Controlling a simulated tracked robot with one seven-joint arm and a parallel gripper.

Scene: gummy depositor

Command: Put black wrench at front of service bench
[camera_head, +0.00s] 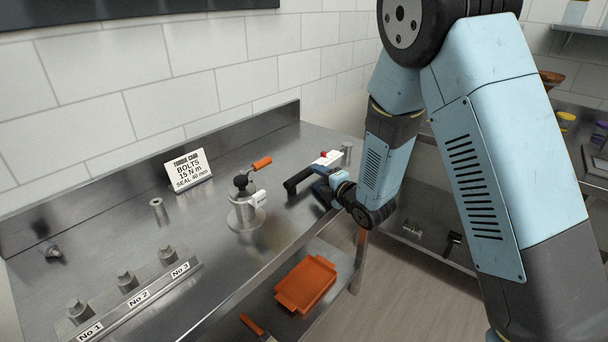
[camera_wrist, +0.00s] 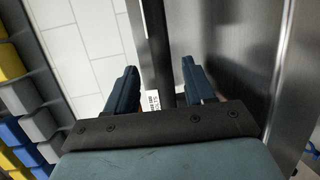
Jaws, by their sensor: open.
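A torque card (camera_head: 188,170), a small metal cylinder (camera_head: 158,211) and a numbered bolt rack (camera_head: 135,290) are further left. An orange tray (camera_head: 306,284) is on the lower shelf. The middle front is mostly clear.

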